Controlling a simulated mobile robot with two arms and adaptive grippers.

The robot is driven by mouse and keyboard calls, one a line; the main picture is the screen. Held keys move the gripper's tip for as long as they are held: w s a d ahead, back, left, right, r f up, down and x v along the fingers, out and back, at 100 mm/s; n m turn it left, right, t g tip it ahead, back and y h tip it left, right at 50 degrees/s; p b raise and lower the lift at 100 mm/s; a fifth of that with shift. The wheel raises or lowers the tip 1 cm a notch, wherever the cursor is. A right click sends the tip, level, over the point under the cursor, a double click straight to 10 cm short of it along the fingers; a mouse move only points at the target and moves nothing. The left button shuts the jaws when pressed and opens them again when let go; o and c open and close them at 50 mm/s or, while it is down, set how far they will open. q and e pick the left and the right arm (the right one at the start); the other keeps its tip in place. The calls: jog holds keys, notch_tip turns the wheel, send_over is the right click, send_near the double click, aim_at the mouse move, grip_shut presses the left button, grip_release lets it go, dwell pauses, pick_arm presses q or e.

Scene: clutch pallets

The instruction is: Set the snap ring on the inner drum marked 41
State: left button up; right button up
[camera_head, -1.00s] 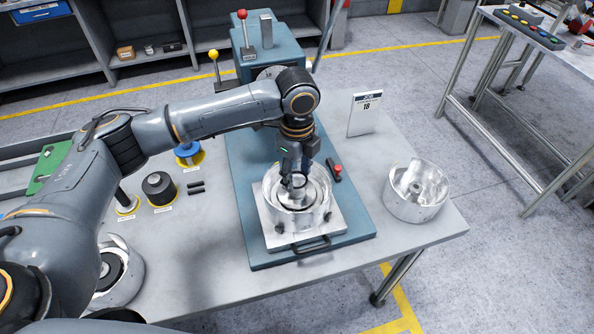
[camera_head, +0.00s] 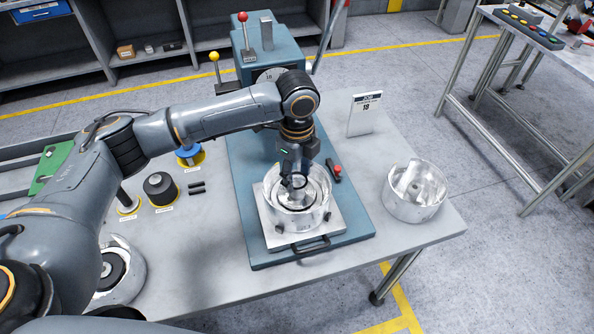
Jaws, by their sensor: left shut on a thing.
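A silvery metal drum (camera_head: 314,213) sits upright on a light square plate on the blue press bed. My left gripper (camera_head: 292,182) points down into its open top, shut on what looks like the snap ring, a thin dark ring largely hidden by the fingers and the drum wall. I cannot tell whether the ring touches the inside of the drum. Another silvery drum (camera_head: 414,207) stands open at the table's right, and a third drum (camera_head: 128,275) is at the lower left, partly behind my arm. The number 41 cannot be read on any drum. My right gripper is not in view.
The blue press (camera_head: 240,160) has upright levers at its back. A red-knobbed lever (camera_head: 337,171) lies beside the drum. A black cylinder (camera_head: 159,188) and two dark pins (camera_head: 196,187) are on the left. The front table is clear.

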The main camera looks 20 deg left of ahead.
pick_arm(q)
jog(key=o, duration=0.8)
jog(key=shift+o, duration=0.2)
notch_tip(320, 180, up, 9)
jog(key=p, duration=0.8)
dwell(0.5)
